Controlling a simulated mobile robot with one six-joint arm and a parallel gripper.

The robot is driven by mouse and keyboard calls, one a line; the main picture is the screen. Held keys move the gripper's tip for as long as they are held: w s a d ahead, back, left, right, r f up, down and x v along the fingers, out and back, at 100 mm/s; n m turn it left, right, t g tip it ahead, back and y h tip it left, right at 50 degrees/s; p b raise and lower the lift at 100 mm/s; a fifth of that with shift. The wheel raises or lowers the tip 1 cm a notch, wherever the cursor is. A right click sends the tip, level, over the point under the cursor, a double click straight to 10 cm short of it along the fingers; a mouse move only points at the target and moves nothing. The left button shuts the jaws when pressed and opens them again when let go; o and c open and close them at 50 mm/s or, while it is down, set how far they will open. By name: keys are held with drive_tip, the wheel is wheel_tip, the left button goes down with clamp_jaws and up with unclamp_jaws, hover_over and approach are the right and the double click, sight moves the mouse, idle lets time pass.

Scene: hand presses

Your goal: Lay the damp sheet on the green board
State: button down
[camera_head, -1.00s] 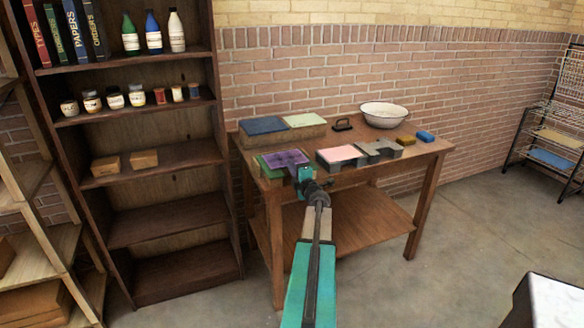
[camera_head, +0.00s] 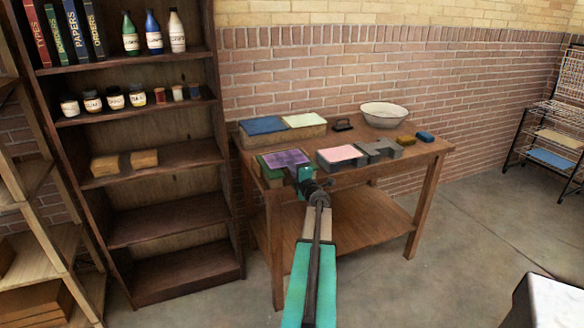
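A thin purple sheet (camera_head: 286,158) lies over or just above a green board (camera_head: 266,169) at the front left of the wooden table. Only the board's left and front edges show; I cannot tell whether the sheet touches it. My gripper (camera_head: 303,173) is at the sheet's front right corner, at the end of my teal arm. Its fingers are too small and too hidden to show whether they grip the sheet. A blue sheet (camera_head: 262,125) and a pale green sheet (camera_head: 304,120) lie on a wooden block behind.
A pink pad (camera_head: 341,153) on a grey block, a notched grey block (camera_head: 377,149), a white bowl (camera_head: 384,115), a dark handled tool (camera_head: 342,125) and small yellow (camera_head: 406,140) and blue (camera_head: 425,136) blocks occupy the table. A dark shelf (camera_head: 170,228) stands left.

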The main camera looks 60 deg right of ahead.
drive_tip(key=c, duration=2.5)
unclamp_jaws()
drive_tip(key=shift+f, duration=0.9)
drive_tip(key=o, duration=0.3)
drive_tip(key=shift+c, duration=0.8)
drive_tip(key=shift+f, duration=0.15)
drive_tip(key=shift+o, duration=1)
drive_tip(key=shift+w+d+f, duration=0.15)
drive_tip(key=shift+f, duration=0.15)
drive_tip(key=shift+r, duration=0.1)
drive_tip(key=shift+c, duration=0.2)
drive_tip(key=shift+r, duration=0.2)
drive_tip(key=shift+c, duration=0.6)
drive_tip(key=shift+r+p, duration=0.45)
drive_tip(key=shift+p, duration=0.05)
